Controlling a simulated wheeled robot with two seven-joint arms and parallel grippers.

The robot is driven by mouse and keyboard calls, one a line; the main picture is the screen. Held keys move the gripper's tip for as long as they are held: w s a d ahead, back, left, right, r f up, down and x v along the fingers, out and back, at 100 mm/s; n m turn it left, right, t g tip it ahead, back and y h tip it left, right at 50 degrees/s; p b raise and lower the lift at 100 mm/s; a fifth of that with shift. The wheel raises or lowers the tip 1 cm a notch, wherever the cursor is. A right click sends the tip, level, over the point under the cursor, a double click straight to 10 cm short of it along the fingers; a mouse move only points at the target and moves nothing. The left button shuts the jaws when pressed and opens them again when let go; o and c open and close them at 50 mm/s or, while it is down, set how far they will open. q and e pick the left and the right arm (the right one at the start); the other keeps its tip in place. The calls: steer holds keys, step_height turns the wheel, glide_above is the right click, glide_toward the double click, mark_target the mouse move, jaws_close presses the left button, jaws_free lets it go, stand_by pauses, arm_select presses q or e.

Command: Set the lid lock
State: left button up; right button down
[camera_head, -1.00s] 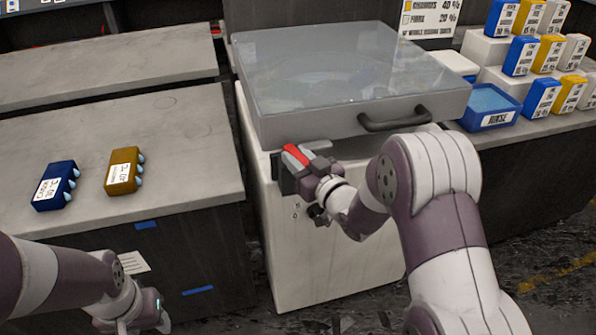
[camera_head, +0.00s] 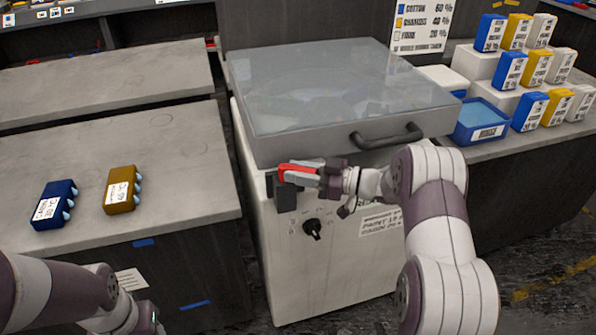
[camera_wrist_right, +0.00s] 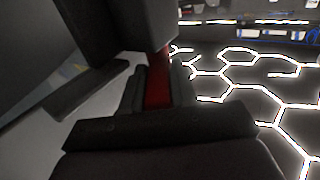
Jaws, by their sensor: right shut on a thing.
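The lid (camera_head: 340,85) is a closed, grey-framed clear cover with a dark handle (camera_head: 388,138) on its front edge, on top of a white machine (camera_head: 330,265). The lid lock (camera_head: 297,172) is a red lever on a dark block at the machine's upper front left, just under the lid. It lies about level. My right gripper (camera_head: 318,176) is shut on the red lever, reaching in from the right. In the right wrist view the red lever (camera_wrist_right: 157,90) shows between the fingers. My left gripper (camera_head: 140,325) is low at the left, partly cut off, its fingers not clear.
A dark knob (camera_head: 312,228) sits on the machine's front below the lock. The left counter (camera_head: 180,165) holds a blue box (camera_head: 55,205) and a yellow box (camera_head: 122,190). At the right stand a blue tub (camera_head: 482,122) and several coloured boxes (camera_head: 510,68).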

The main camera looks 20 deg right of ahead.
steer(key=shift+g, duration=0.3)
steer(key=c, duration=1)
jaws_free()
steer(key=shift+o, duration=0.2)
steer(key=v, duration=1.2)
steer(key=shift+d, duration=0.35)
steer(key=shift+s+f, duration=0.1)
steer(key=shift+f, duration=0.05)
